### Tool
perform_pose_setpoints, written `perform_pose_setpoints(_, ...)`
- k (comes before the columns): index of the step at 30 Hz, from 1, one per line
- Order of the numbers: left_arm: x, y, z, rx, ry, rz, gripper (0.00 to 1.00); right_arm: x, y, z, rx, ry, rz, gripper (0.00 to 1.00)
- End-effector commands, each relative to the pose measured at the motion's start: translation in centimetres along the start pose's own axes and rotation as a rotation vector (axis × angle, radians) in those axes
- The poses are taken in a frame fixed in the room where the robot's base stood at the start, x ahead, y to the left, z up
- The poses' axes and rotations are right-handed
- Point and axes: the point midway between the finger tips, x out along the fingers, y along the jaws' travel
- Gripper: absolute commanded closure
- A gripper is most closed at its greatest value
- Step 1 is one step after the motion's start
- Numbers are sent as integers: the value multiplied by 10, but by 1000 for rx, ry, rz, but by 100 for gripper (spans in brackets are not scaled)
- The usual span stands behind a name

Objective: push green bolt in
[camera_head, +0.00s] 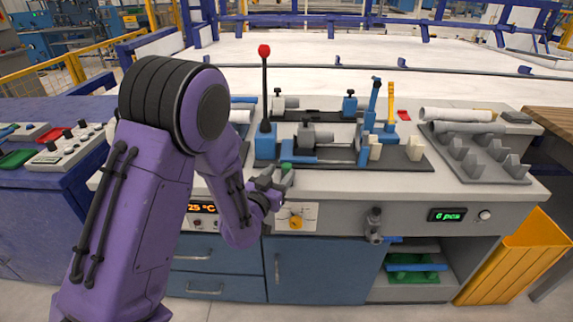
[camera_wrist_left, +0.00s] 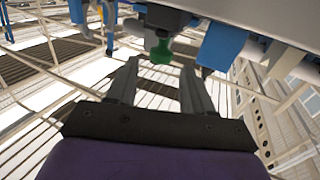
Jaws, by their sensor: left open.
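The green bolt (camera_wrist_left: 161,52) shows in the left wrist view just beyond my fingertips, near the middle top of the picture. It appears to stick out of a grey part of the machine. In the head view the small green bolt (camera_head: 286,168) is at the front edge of the bench, beside the blue block. My left gripper (camera_head: 276,179) is at this bolt, its fingers apart. In the left wrist view my left gripper (camera_wrist_left: 160,78) is open and empty, with the bolt between and beyond the tips. I cannot tell whether a finger touches it. My right gripper is not in view.
A red-knobbed lever (camera_head: 264,90) rises from the blue block behind my gripper. A blue and yellow clamp area (camera_head: 378,115) stands to the right. Grey pipe holders (camera_head: 480,155) with a white pipe (camera_head: 457,114) are at the far right. The bench front has an orange dial (camera_head: 296,222).

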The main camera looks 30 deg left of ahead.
Motion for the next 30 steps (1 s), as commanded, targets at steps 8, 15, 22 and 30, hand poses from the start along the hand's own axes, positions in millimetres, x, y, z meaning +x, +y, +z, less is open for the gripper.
perform_pose_setpoints(8,47,0,0,0,-2,-1,48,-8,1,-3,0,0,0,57)
perform_pose_setpoints(15,52,0,1,-1,-3,-1,48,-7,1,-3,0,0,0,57)
perform_pose_setpoints(22,52,-1,1,-1,-3,-2,97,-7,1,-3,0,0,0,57)
perform_pose_setpoints(30,62,-5,0,-2,2,-3,100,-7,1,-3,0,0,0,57)
